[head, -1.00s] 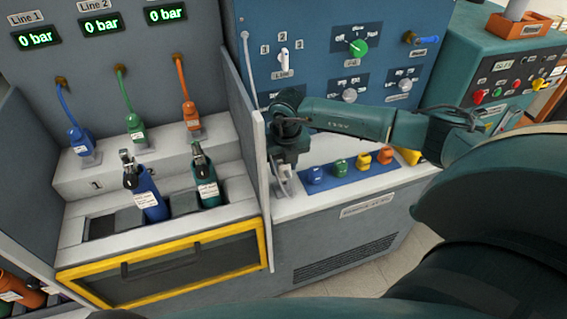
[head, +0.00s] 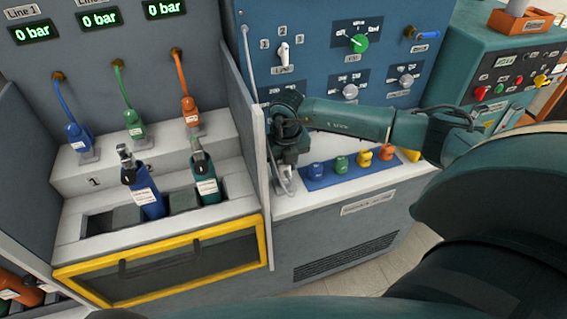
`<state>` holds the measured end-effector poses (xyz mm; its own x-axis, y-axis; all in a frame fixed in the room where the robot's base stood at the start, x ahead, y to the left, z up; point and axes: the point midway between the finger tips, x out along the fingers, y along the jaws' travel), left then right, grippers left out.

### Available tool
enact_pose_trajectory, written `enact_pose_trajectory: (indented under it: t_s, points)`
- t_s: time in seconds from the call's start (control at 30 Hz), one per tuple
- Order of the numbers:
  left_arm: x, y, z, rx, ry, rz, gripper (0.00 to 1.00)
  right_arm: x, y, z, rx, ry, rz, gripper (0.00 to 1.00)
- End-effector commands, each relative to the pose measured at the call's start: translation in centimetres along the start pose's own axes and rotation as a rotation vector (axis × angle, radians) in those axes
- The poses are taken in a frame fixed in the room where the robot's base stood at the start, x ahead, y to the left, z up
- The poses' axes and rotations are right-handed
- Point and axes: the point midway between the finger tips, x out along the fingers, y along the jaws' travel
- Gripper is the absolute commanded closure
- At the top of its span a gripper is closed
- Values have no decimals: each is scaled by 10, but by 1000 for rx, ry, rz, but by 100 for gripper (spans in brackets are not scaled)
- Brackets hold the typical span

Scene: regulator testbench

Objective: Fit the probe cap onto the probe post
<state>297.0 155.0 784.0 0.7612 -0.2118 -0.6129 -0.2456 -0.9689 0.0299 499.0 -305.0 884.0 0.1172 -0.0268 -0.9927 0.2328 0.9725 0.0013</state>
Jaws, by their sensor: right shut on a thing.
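My right gripper (head: 287,172) points down at the left end of the middle bench's counter, close beside the upright divider panel. It is shut on a small pale thing (head: 287,186), probably the probe cap, mostly hidden by the fingers and wrist. My left gripper is not in view.
A blue mat (head: 330,178) with several coloured knob-like pieces (head: 341,164) lies right of the gripper. The grey divider panel (head: 258,190) stands close on its left.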

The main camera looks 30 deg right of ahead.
Motion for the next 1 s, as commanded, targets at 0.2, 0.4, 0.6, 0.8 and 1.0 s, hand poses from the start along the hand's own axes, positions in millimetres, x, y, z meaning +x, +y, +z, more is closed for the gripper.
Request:
enact_pose_trajectory:
  t_s: [0.2,0.4,0.6,0.8,1.0]
  points:
    - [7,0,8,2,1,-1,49,6,0,-1,0,0,0,88]
    - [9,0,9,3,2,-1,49,10,0,-1,0,0,0,88]
    - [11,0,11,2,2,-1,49,14,0,-2,0,0,0,88]
    - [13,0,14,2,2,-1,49,17,0,-2,0,-1,0,88]
    - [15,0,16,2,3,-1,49,21,0,-2,0,-1,0,88]
